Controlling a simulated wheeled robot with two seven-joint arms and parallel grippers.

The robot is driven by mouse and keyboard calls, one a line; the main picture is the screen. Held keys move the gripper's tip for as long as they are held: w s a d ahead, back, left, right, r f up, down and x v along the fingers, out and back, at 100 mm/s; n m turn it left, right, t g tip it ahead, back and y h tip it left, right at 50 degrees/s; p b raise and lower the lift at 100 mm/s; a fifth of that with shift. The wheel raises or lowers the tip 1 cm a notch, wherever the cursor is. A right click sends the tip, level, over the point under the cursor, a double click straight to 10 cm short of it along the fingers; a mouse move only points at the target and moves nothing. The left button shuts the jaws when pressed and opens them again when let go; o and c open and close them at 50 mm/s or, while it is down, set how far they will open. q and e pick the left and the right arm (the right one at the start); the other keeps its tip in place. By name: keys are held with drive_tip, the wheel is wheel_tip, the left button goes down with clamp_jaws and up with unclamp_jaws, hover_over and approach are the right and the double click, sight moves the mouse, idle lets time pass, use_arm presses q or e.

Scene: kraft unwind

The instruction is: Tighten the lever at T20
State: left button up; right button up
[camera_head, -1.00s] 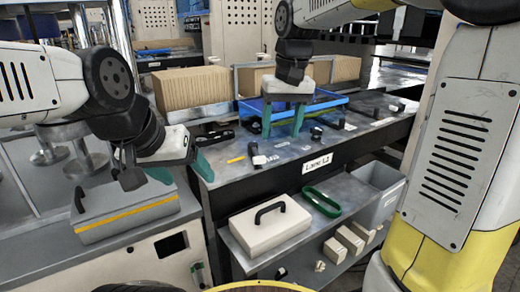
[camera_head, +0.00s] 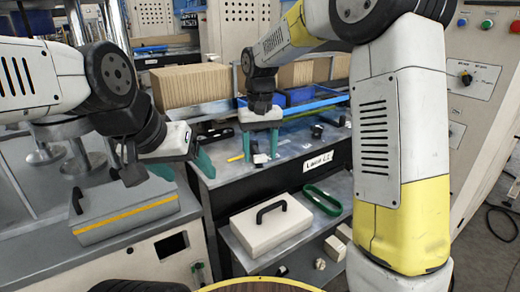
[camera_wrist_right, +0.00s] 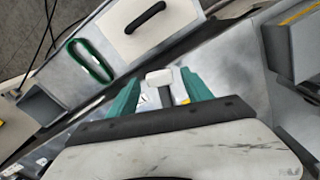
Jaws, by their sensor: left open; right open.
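A small lever (camera_head: 258,157) with a white end and dark body sits on the grey bench top near its left front part. I cannot read a T20 label on it. My right gripper (camera_head: 261,147) is open and points down over this lever, one green finger on each side. In the right wrist view the white lever end (camera_wrist_right: 160,77) lies between the two green fingertips (camera_wrist_right: 160,88), with a gap on both sides. My left gripper (camera_head: 182,167) is open and empty at the left, above a grey case with a yellow stripe.
The bench front carries a "Line" label (camera_head: 318,160). A cream case with a black handle (camera_head: 270,222) and a green ring (camera_head: 322,200) lie on the lower shelf. Cardboard stacks (camera_head: 193,87) and a blue tray (camera_head: 309,103) stand behind. The grey striped case (camera_head: 125,215) is at left.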

drive_tip(key=shift+f, duration=0.15)
clamp_jaws()
idle(1.4)
